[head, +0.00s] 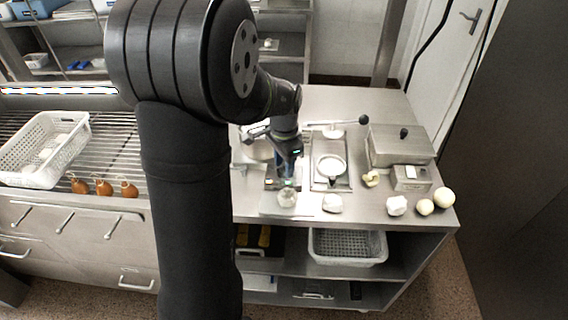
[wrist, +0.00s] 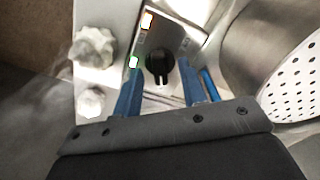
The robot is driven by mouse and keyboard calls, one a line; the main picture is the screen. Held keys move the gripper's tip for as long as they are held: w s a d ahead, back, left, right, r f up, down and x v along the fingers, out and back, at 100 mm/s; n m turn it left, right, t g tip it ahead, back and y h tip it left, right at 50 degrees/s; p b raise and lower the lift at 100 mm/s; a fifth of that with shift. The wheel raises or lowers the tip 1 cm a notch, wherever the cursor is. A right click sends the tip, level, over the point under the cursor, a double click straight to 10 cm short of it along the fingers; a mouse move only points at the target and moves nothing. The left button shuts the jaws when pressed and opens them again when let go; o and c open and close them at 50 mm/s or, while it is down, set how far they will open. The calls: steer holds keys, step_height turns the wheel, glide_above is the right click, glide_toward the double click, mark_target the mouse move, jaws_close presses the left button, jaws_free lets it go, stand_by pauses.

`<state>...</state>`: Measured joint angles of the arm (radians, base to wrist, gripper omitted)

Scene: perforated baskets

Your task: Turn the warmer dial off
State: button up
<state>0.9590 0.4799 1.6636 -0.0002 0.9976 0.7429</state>
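The black warmer dial (wrist: 158,62) sits on a metal control panel (wrist: 176,32) in the wrist view. My gripper (wrist: 160,76) is open, with one blue finger on each side of the dial. A gap shows between the dial and the fingers; I cannot tell if either touches it. In the head view my gripper (head: 288,178) points down at the counter, and the arm and gripper hide the dial there.
Two pale lumpy items (wrist: 93,47) lie beside the panel. A rounded metal vessel and a white perforated surface (wrist: 296,84) are close on the right. On the counter (head: 375,105) stand a lidded metal box (head: 398,146) and a small boxy device (head: 410,178). A white basket (head: 42,150) is far left.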

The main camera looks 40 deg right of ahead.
steer(key=shift+f, duration=0.15)
steer(key=shift+c, duration=0.2)
jaws_close()
steer(key=n, duration=0.5)
steer(key=shift+n, duration=0.3)
steer(key=n, duration=1.1)
steer(key=shift+n, duration=0.4)
steer(key=n, duration=0.6)
steer(key=shift+n, duration=0.3)
